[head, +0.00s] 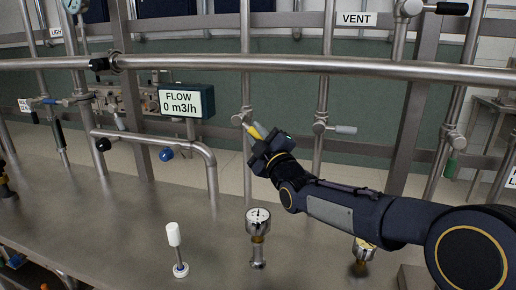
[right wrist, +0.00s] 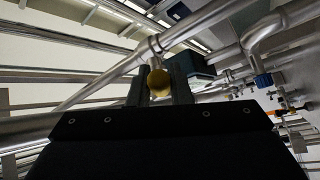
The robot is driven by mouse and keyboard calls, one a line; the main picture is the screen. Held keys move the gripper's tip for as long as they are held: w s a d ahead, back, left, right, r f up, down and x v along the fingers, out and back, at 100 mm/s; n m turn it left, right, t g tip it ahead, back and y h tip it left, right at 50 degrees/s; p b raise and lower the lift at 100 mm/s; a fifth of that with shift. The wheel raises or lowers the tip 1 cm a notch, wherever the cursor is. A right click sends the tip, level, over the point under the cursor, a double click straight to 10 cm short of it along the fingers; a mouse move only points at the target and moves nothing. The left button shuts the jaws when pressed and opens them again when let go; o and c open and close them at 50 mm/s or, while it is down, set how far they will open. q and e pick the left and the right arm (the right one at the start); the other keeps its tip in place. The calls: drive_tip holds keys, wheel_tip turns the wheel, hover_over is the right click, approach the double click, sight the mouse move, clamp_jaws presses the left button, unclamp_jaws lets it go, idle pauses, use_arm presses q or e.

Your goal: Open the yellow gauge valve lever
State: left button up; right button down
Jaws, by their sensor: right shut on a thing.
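The yellow valve lever (head: 256,130) sticks out from a valve on a vertical steel pipe near the middle of the head view. My right gripper (head: 262,143) reaches in from the right and is shut on the lever. In the right wrist view the lever's round yellow end (right wrist: 159,82) shows between the two fingers (right wrist: 160,92) of the right gripper. The lever's base is at the valve body (head: 241,117); part of the lever is hidden by the gripper. My left gripper is not in view.
A grey-handled valve (head: 345,129) is just right of the gripper. A FLOW display (head: 186,102) reads 0 m3/h at left. A long horizontal pipe (head: 300,64) crosses above. A pressure gauge (head: 258,218) and a white-handled post (head: 175,245) stand on the steel deck below.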

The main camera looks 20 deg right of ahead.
drive_tip(key=shift+a+f, duration=0.1)
idle(0.4)
drive_tip(key=c, duration=1.3)
unclamp_jaws()
drive_tip(key=b+v, duration=0.1)
drive_tip(key=v, duration=0.6)
drive_tip(key=shift+s+f, duration=0.15)
drive_tip(key=shift+s, duration=0.25)
